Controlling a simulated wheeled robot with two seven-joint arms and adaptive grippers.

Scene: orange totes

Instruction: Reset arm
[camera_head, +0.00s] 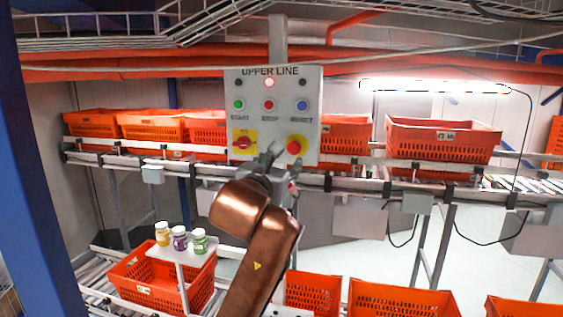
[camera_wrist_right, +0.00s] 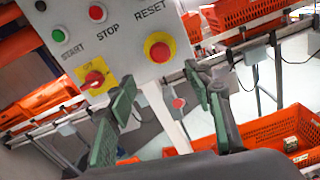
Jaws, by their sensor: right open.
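My right arm, copper-coloured, reaches up from the bottom middle in the head view. Its gripper (camera_head: 276,158) is just below the lower edge of the grey control panel (camera_head: 272,130) marked UPPER LINE. In the right wrist view the gripper (camera_wrist_right: 165,98) has its green-padded fingers spread apart with nothing between them. The red emergency button (camera_wrist_right: 159,49) on its yellow plate is beyond and above the fingertips, apart from them. The blue RESET button shows in the head view (camera_head: 302,104). My left gripper is not in view.
Orange totes (camera_head: 440,139) stand on the upper conveyor behind the panel. More totes (camera_head: 402,297) sit lower down. Several bottles (camera_head: 180,238) stand on a small white stand at left. A red rotary switch (camera_wrist_right: 94,79) is on the panel's left. A blue post (camera_head: 40,150) stands at far left.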

